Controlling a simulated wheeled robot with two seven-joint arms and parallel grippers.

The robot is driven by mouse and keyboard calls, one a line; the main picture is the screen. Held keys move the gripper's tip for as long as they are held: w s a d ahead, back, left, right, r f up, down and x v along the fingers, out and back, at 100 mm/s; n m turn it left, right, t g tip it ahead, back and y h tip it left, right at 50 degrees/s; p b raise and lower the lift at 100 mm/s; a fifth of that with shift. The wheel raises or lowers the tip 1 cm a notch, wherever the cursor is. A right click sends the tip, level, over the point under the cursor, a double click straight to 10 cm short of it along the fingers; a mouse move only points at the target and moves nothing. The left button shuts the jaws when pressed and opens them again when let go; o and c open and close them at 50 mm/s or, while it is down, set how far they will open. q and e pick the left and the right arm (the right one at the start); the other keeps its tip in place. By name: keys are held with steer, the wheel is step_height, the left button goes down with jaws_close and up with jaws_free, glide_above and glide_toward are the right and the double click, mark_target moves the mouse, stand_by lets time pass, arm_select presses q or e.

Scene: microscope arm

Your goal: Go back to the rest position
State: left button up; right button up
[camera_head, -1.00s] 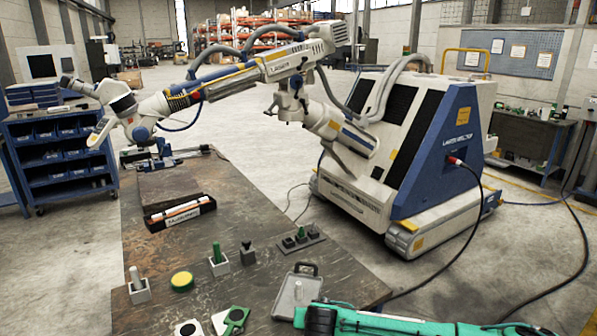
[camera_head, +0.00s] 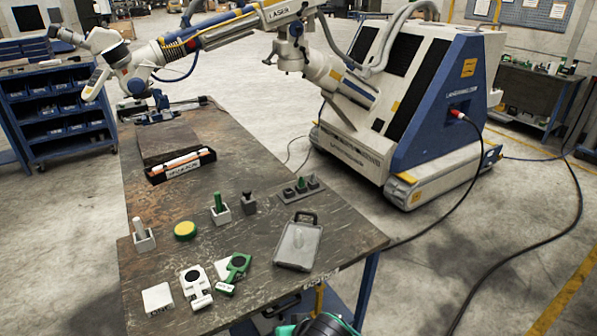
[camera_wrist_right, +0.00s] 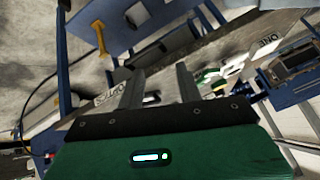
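In the right wrist view my right gripper (camera_wrist_right: 158,85) shows two grey fingers, apart, with no object between them. In the head view only a teal piece of my arm shows at the bottom edge, and my left gripper is out of view. The large white and blue laser arm (camera_head: 225,36) reaches left over the far end of the bench from its cabinet (camera_head: 430,110).
Farther back stand a white holder with a peg (camera_head: 143,238), a yellow-topped disc (camera_head: 185,230), a green-peg holder (camera_head: 220,210) and a black box (camera_head: 180,165). A blue bin cart (camera_head: 60,110) is at the left. Black cables (camera_head: 535,245) cross the open floor at the right.

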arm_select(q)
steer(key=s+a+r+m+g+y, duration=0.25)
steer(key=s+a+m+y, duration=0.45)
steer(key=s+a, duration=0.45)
arm_select(e)
steer(key=s+d+f+g+h, duration=0.2)
steer(key=s+d+h, duration=0.2)
steer(key=s+d, duration=1.9)
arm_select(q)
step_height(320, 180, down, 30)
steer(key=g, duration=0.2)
arm_select(e)
step_height(320, 180, down, 30)
steer(key=w+d+r+g, duration=0.1)
steer(key=w+d, duration=0.1)
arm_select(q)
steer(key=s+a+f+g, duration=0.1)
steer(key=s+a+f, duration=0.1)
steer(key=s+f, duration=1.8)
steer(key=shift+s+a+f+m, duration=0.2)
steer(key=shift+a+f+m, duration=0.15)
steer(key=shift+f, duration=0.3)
arm_select(e)
steer(key=s+d+f+g, duration=0.1)
steer(key=s+d+f, duration=0.2)
steer(key=s+f, duration=1.6)
step_height(320, 180, down, 3)
steer(key=shift+s+r+g, duration=0.1)
steer(key=shift+s+g, duration=0.1)
steer(key=shift+g, duration=0.2)
